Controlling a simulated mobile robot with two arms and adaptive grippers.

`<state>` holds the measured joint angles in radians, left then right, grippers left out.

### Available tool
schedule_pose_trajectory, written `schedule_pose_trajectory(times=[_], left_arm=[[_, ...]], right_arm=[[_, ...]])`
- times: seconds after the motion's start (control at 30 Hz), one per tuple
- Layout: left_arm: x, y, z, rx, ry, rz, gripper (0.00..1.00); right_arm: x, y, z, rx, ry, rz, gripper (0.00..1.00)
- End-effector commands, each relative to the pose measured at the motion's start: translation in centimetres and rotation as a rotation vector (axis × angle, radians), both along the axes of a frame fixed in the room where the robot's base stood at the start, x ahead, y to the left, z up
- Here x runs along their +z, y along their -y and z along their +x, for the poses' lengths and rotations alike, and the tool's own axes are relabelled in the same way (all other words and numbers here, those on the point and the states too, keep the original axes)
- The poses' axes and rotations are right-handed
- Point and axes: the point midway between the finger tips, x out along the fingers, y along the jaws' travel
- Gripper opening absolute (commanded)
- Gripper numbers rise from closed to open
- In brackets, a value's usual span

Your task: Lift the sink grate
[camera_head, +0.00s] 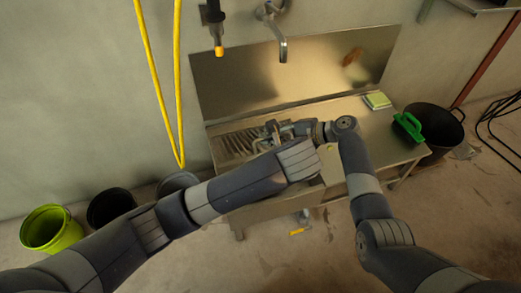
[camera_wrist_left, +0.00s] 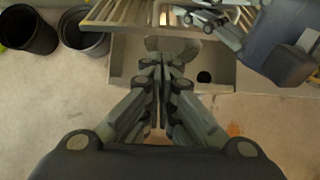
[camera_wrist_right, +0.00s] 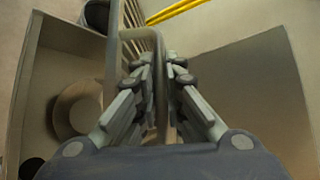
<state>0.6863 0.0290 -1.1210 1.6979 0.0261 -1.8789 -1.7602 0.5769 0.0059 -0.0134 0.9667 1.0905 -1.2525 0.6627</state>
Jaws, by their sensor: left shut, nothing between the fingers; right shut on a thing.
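The slatted sink grate (camera_head: 236,144) is over the left part of the metal sink in the head view. Its slats show at the top of the left wrist view (camera_wrist_left: 115,14). In the right wrist view its edge bar (camera_wrist_right: 150,38) runs between the fingers of my right gripper (camera_wrist_right: 158,65), which is shut on it. The same gripper shows at the grate's right side in the head view (camera_head: 274,131). My left gripper (camera_wrist_left: 161,66) is shut and empty in front of the open basin (camera_wrist_left: 218,74). In the head view its fingers are hidden behind my left arm.
A green brush (camera_head: 408,127) and a yellow-green sponge (camera_head: 377,100) lie on the right counter. A black bin (camera_head: 440,120) stands at right. Lime (camera_head: 50,228) and black (camera_head: 110,206) buckets stand at left. A yellow hose (camera_head: 178,85) hangs left of the sink.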

Motion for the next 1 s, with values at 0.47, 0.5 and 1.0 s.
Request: schedule_pose_trajectory(times=[0.47,0.5,1.0], left_arm=[[-5.6,-2.0,6.0,0.005,0.003,-0.004,0.0],[-5.4,-2.1,6.3,0.004,0.002,-0.004,0.0],[-4.9,-2.6,7.7,0.002,0.001,-0.004,0.0]], right_arm=[[0.3,0.0,0.1,-0.002,0.004,0.003,0.0],[0.2,0.0,0.1,-0.002,0.004,0.003,0.0],[0.2,0.0,0.1,-0.002,0.004,0.003,0.0]])
